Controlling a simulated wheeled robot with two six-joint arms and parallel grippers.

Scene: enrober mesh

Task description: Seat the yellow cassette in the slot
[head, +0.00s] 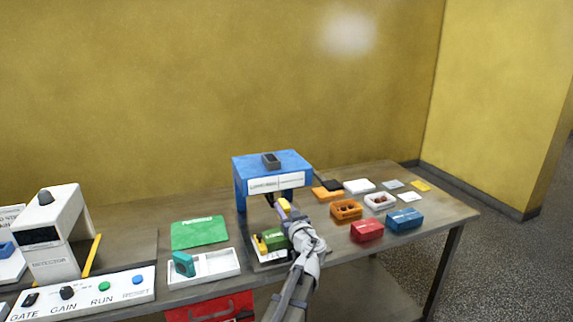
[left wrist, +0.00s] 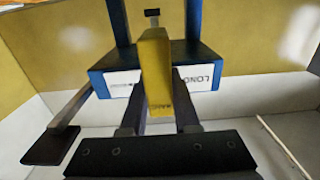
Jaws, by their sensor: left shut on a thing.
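The yellow cassette (head: 285,204) is in the jaws of my left gripper (head: 282,211), in front of the blue machine (head: 271,164) and below its white label. In the left wrist view the cassette (left wrist: 155,70) stands between the two dark fingers of the gripper (left wrist: 158,98), with the blue machine (left wrist: 205,68) behind it. My left gripper is shut on the cassette. The slot cannot be made out; the arm and cassette cover part of the machine's opening. My right gripper is not in view.
A tray with green (head: 274,239) and yellow blocks lies close beside my left arm. To the right are an orange holder (head: 346,209), a red box (head: 367,230) and a blue box (head: 404,220). To the left are a white tray (head: 228,264), a green mat (head: 199,231) and a control panel (head: 85,293).

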